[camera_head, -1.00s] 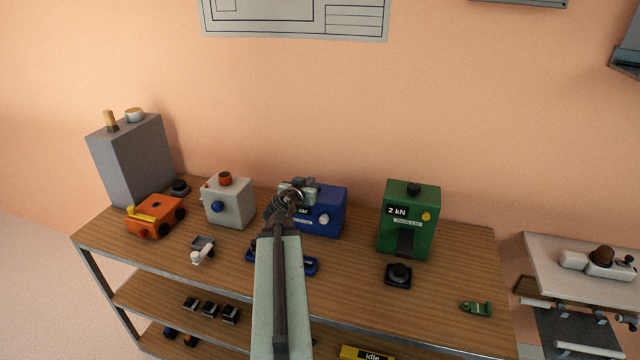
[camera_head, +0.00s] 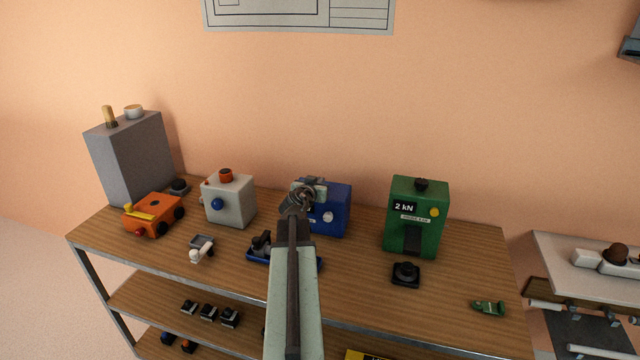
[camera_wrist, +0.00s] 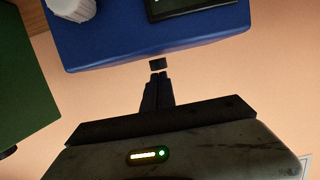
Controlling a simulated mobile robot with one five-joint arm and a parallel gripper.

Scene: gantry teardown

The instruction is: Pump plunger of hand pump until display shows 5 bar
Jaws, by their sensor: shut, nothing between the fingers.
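A blue box (camera_head: 337,212) with a white knob (camera_head: 328,217) stands at the back middle of the table. It also fills the top of the wrist view (camera_wrist: 140,45), with the edge of a dark display panel (camera_wrist: 185,5). I cannot tell for sure that it is the hand pump. No bar reading is legible. My gripper (camera_wrist: 156,82) is shut and empty, close to the box's upper edge. In the head view my gripper and arm cover the box's left part. A small dark block (camera_wrist: 157,64) shows at the fingertips; I cannot tell whether they touch it.
A green machine (camera_head: 430,240) reading "2 kN" stands to the right, with a black-knobbed block (camera_head: 405,275) before it. A grey-white box (camera_head: 230,203), an orange device (camera_head: 153,217) and a tall grey cabinet (camera_head: 135,165) stand left. A blue-based tool (camera_head: 258,256) lies beside my arm.

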